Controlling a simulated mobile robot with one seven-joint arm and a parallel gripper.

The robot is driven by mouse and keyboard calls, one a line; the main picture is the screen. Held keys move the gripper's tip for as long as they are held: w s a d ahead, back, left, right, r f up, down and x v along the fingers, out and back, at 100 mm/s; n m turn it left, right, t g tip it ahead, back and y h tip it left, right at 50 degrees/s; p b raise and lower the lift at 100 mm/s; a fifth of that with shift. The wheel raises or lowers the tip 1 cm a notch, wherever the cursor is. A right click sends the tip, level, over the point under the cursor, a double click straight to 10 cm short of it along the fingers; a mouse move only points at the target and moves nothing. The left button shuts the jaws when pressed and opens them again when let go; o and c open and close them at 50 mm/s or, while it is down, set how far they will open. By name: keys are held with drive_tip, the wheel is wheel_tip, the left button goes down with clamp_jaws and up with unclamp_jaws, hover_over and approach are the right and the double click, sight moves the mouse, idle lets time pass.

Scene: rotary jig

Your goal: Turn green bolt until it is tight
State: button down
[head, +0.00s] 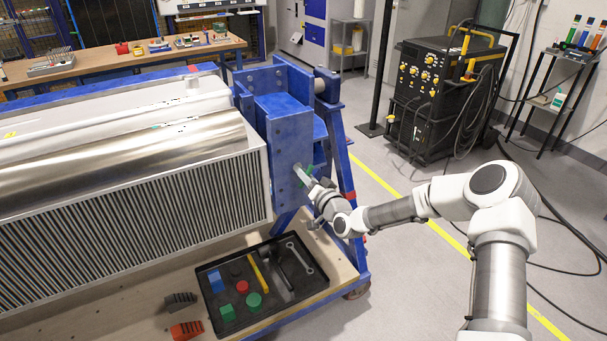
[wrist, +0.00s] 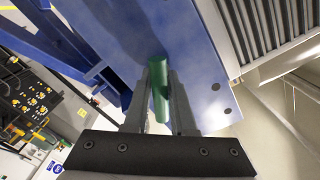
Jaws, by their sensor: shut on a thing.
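The green bolt (wrist: 158,88) sticks out from the blue plate of the jig (wrist: 150,35) in the wrist view. My gripper (wrist: 158,98) has its two grey fingers on either side of the bolt and is shut on it. In the head view my gripper (head: 305,177) reaches the blue jig end plate (head: 290,150) from the right. Only a bit of green shows there at the fingertips. I cannot tell how deep the bolt sits, as its far end meets the plate.
A black tray (head: 215,313) with coloured blocks, a yellow bar and a wrench lies on the wooden shelf below. A large finned metal unit (head: 130,220) is left of the plate. A black machine (head: 440,90) stands behind right.

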drive_tip(key=shift+f+b, duration=0.1)
drive_tip(key=shift+b, duration=0.25)
drive_tip(key=shift+f+m+b, duration=0.1)
drive_tip(key=shift+m+b, duration=0.5)
drive_tip(key=shift+m, duration=0.1)
drive_tip(key=m+b, duration=0.5)
drive_tip(key=m, duration=0.2)
drive_tip(key=shift+b, duration=0.4)
drive_tip(key=shift+m+b, duration=0.6)
drive_tip(key=shift+m, duration=0.8)
drive_tip(key=shift+r, duration=0.2)
drive_tip(key=c, duration=0.8)
unclamp_jaws()
drive_tip(key=shift+o, duration=0.2)
